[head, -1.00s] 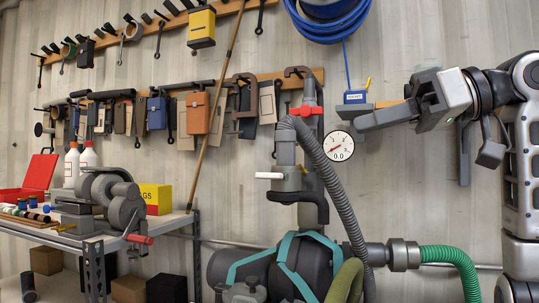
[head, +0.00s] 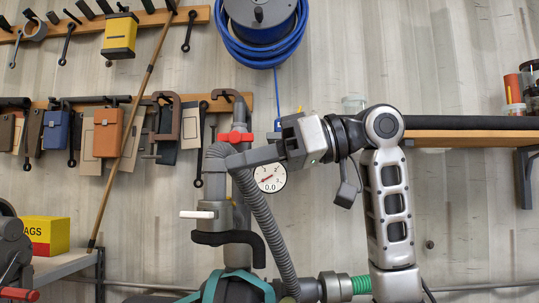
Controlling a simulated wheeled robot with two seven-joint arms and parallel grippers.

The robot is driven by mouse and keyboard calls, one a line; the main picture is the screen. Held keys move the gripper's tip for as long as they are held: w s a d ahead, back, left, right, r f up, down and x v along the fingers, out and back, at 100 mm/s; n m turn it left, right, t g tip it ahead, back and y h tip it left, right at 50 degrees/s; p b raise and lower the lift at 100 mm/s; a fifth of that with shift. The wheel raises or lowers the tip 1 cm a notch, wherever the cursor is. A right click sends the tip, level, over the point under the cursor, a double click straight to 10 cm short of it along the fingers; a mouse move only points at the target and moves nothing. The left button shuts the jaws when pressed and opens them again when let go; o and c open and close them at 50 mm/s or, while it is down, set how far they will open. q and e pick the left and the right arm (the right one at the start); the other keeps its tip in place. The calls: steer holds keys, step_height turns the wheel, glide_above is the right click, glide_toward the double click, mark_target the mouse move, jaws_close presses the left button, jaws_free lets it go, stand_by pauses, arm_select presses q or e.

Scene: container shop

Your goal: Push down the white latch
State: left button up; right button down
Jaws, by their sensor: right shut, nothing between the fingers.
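The white latch (head: 197,214) is a short pale bar that sticks out level to the left from a grey pipe fitting in the head view. A dark curved handle (head: 230,239) sits just below it. My right gripper (head: 232,163) is shut and empty, its fingers pointing left. Its fingertips are above and a little to the right of the latch, in front of the upper pipe in the picture, and apart from the latch. I cannot tell whether they touch the pipe. My left gripper is out of view.
A red valve handle (head: 235,137) is just above my fingertips. A ribbed grey hose (head: 265,220) runs down beside the pipe. A round gauge (head: 270,177) is on the wall behind. Tools hang at left; a shelf (head: 470,134) is at right.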

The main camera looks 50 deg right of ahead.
mark_target(203, 215)
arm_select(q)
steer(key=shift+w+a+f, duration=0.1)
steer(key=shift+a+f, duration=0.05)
arm_select(e)
steer(key=w+a+f, duration=0.2)
steer(key=f, duration=0.1)
steer(key=a+f, duration=0.1)
steer(key=f, duration=0.1)
steer(key=shift+w+a, duration=0.1)
steer(key=shift+w, duration=0.3)
arm_select(q)
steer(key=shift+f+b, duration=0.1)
steer(key=shift+b, duration=0.25)
arm_select(e)
steer(key=shift+f, duration=0.1)
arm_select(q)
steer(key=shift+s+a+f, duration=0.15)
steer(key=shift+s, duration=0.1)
arm_select(e)
steer(key=shift+f+n, duration=0.1)
steer(key=shift+n, duration=0.2)
